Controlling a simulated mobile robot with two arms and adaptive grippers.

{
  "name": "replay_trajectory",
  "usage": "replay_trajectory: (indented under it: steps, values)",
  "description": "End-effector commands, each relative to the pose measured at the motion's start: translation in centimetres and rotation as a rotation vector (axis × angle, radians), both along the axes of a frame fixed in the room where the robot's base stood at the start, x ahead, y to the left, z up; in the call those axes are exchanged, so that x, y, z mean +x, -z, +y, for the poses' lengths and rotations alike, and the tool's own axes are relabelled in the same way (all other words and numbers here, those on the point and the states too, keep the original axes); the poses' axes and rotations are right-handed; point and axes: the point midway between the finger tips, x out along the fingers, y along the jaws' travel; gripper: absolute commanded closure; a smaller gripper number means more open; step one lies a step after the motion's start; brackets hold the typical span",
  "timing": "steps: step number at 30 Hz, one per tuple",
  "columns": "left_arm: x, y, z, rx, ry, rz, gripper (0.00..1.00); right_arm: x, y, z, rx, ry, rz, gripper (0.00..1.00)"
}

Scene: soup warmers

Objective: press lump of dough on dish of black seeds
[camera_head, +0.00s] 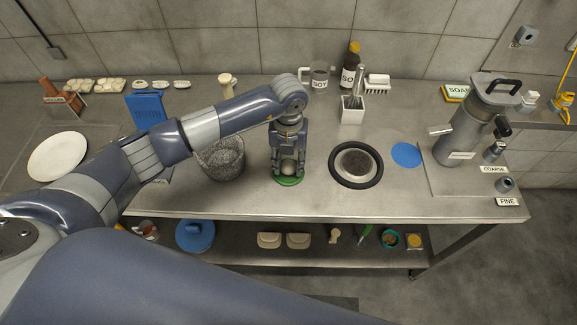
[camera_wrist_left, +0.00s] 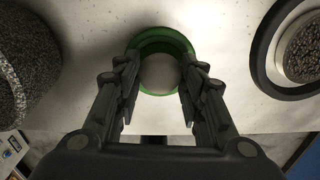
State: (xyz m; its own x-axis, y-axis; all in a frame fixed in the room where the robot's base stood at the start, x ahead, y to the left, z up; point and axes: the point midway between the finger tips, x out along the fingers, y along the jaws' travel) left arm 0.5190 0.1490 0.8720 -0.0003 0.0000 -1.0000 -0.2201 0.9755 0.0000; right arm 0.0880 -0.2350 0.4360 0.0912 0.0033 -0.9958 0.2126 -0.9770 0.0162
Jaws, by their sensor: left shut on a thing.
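The pale round lump of dough (camera_head: 288,168) is between the fingers of my left gripper (camera_head: 287,170), over a green dish (camera_head: 288,181) on the steel counter. In the left wrist view the lump (camera_wrist_left: 159,73) shows between the two fingertips (camera_wrist_left: 158,88), inside the outline of the green dish (camera_wrist_left: 160,38). My left gripper points straight down and is shut on the lump. I cannot tell whether the lump still touches the green dish. The dish of black seeds (camera_head: 356,164), with a dark rim, stands to the right; it also shows in the left wrist view (camera_wrist_left: 305,50). My right gripper is not in view.
A speckled dark bin (camera_head: 222,158) stands left of the gripper. A white holder (camera_head: 352,110) and soy bottle (camera_head: 350,68) stand behind. A white plate (camera_head: 58,156) lies far left.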

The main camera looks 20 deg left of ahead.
Motion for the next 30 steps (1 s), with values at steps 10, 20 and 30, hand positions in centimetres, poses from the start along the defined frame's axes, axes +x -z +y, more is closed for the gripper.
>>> replay_trajectory:
  steps: [10, 20, 30]
  values:
    - [0.0, -0.8, 0.0, 0.0, 0.0, 0.0, 0.76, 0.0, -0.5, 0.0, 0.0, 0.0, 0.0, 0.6]
    - [0.0, -1.3, 0.0, 0.0, 0.0, 0.0, 0.76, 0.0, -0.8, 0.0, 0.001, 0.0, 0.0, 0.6]
    - [0.0, -3.1, 0.0, 0.0, 0.0, -0.001, 0.76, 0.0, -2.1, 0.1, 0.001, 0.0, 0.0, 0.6]
